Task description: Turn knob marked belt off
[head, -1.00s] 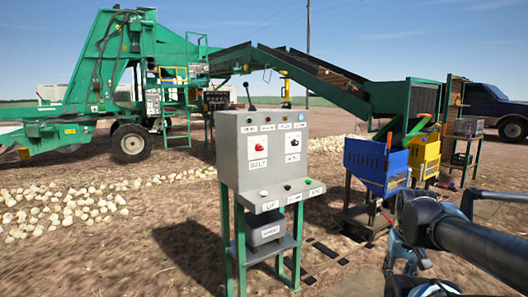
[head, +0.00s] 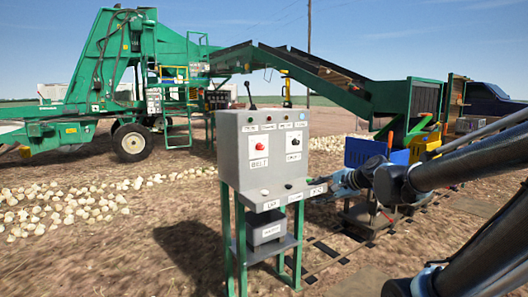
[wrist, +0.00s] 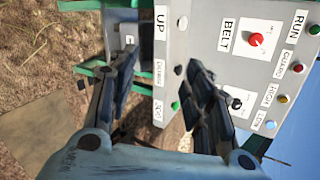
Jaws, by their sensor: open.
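The red knob marked BELT (head: 260,148) sits on a white plate at the left of the grey control box's upright face (head: 230,165). In the wrist view the red knob (wrist: 256,39) is at upper right, beside its BELT label, and the picture is turned sideways. My gripper (wrist: 163,62) is open and empty, its two dark fingers spread before the box's lower ledge. It is apart from the red knob. In the head view my gripper (head: 338,187) is at the right side of the box, its fingertips hard to make out.
A second, black knob (head: 293,141) sits right of the red one. A lever (head: 249,95) stands on top. Several push buttons, one green (wrist: 175,105), line the ledge (wrist: 160,80). Blue and yellow bins (head: 365,152) stand behind my arm. Bare ground lies before the box.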

